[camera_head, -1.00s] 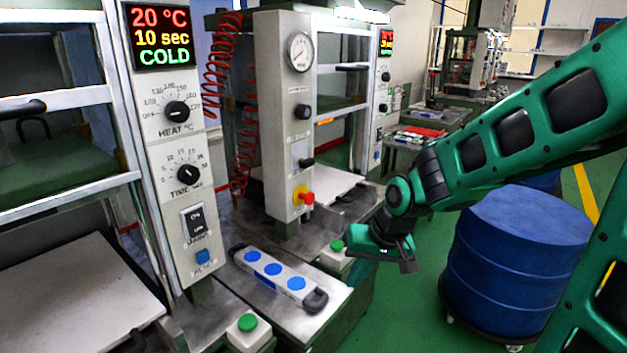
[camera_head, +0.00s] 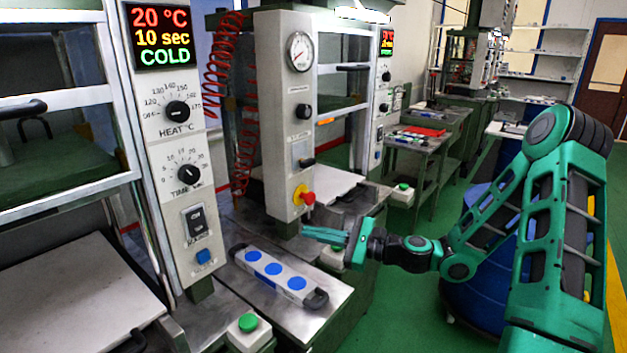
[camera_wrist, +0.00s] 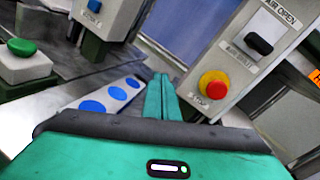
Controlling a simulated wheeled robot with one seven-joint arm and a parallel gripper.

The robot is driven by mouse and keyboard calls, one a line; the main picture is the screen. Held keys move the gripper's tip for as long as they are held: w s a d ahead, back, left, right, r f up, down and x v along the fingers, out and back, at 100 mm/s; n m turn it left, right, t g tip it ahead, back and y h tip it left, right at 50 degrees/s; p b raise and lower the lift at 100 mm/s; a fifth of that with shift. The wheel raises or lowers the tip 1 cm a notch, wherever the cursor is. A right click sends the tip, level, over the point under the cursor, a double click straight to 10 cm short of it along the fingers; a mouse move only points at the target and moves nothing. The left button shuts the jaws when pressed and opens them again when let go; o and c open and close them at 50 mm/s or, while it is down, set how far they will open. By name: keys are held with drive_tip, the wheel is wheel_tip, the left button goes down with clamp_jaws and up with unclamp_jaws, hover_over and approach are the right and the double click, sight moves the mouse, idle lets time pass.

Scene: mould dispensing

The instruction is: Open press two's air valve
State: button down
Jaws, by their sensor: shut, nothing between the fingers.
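The air valve is a black lever on a light plate marked "AIR OPEN" in the wrist view (camera_wrist: 259,44). In the head view it shows as a small dark lever (camera_head: 306,162) on the front of the middle press's grey column (camera_head: 273,110). A red knob on a yellow base (camera_head: 303,196) sits below it. My gripper (camera_head: 306,232) is shut and empty, its fingers pointing left, in front of the column's foot and below the red knob. In the wrist view my gripper's fingers (camera_wrist: 160,78) are together, left of and below the valve, touching nothing visible.
A grey bar with blue discs (camera_head: 270,271) lies on the metal bench, below and left of my gripper. Green buttons on white boxes stand at the bench edge (camera_head: 248,323) and near my gripper (camera_head: 336,247). A blue drum (camera_head: 470,300) stands behind my arm.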

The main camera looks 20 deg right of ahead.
sight(299, 152)
drive_tip(key=w+d+r+m+t+h, duration=0.1)
drive_tip(key=w+d+r+m+t, duration=0.2)
drive_tip(key=d+m, duration=0.5)
drive_tip(key=d+r+t, duration=0.1)
drive_tip(key=t, duration=0.1)
drive_tip(key=shift+w+t, duration=0.2)
drive_tip(key=shift+t, duration=0.2)
drive_tip(key=shift+a+r, duration=0.1)
drive_tip(key=x, duration=1)
wheel_tip(299, 152, up, 2)
drive_tip(key=shift+w+r, duration=0.1)
drive_tip(key=shift+r, duration=0.8)
drive_tip(key=shift+r, duration=2.35)
